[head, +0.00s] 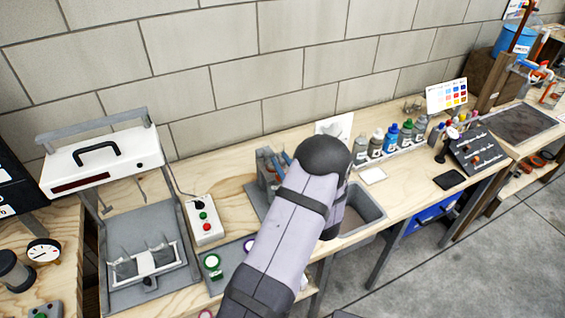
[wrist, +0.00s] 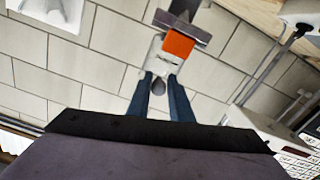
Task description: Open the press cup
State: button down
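I cannot pick out a press cup with certainty. A bench press with a white head (head: 103,160) and black handle stands at the left in the head view. On its grey base (head: 152,225) sits a white-framed tray (head: 150,262) with two grey pouch-like shapes. In the wrist view my gripper (wrist: 163,76) has two dark blue fingers close together. Between and beyond them is an orange-and-white piece (wrist: 178,45) with a grey crosswise plate; it appears held. The wall is behind it. In the head view my arm hides the gripper.
A control box (head: 204,220) with green and red buttons stands right of the press. Several bottles (head: 391,137) line the back of the bench. A grey sink (head: 365,208) opens right of my arm. A gauge (head: 43,251) is at far left.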

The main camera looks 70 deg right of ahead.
jog(key=shift+d+r, duration=0.2)
jog(key=shift+r, duration=0.25)
jog(key=shift+w+d+r, duration=0.15)
jog(key=shift+r, duration=0.4)
jog(key=shift+w+d+r, duration=0.1)
jog(key=shift+d+r, duration=0.05)
jog(key=shift+r, duration=0.4)
jog(key=w+d+r+g+y+p, duration=0.5)
jog(key=w+d+p, duration=0.6)
jog(key=shift+w+d+r, duration=0.2)
jog(key=shift+w, duration=0.05)
jog(key=shift+d+f+p, duration=0.1)
jog(key=shift+p, duration=0.2)
jog(key=shift+g, duration=0.3)
jog(key=c, duration=1.7)
grip_release()
jog(key=shift+o, duration=0.2)
jog(key=shift+f, duration=0.1)
